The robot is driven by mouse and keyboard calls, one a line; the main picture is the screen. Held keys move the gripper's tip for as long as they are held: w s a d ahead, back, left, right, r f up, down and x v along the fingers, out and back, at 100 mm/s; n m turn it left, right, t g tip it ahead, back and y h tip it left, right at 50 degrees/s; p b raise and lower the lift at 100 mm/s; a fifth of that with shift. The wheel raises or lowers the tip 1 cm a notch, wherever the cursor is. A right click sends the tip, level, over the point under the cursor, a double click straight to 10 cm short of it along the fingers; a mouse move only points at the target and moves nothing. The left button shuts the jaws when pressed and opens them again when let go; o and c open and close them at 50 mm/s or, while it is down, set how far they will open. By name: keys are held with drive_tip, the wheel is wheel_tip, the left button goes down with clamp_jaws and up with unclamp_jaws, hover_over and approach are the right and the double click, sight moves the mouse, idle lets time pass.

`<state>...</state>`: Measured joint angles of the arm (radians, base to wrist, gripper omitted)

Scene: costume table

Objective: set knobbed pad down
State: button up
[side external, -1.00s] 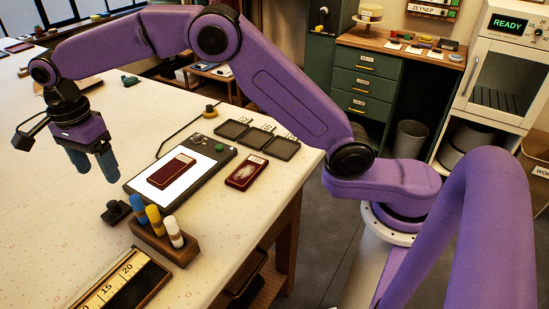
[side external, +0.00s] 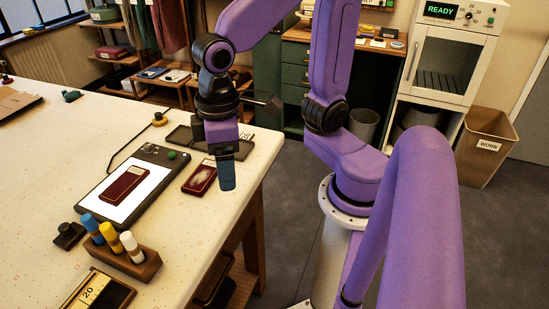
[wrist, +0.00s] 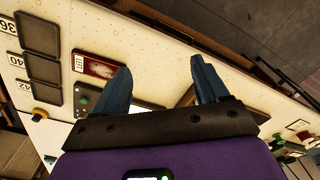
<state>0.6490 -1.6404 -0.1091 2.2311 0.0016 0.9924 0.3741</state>
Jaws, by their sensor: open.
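A small dark pad with a round knob on top (side external: 68,235) sits on the pale table at the left of the side view, beside the marker block and near the lit panel's front corner. I take it to be the knobbed pad; I cannot pick it out in the wrist view. My gripper (side external: 228,176) hangs fingers down by the table's right edge, well to the right of that pad. The wrist view shows its two blue fingers (wrist: 163,82) spread apart, with nothing held between them.
A lit panel (side external: 122,212) carries a maroon case (side external: 124,184). Another maroon case with a pale patch (side external: 199,178) lies close to my gripper; dark trays (wrist: 38,33) lie beyond. A wooden block (side external: 137,262) holds upright markers.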

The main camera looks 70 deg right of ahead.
drive_tip(key=s+d+f+n, duration=0.2)
drive_tip(key=s+d+n, duration=0.3)
drive_tip(key=s+d, duration=0.2)
drive_tip(key=shift+s+f+n, duration=0.25)
drive_tip(key=shift+s+n, duration=0.05)
drive_tip(key=shift+s, duration=0.05)
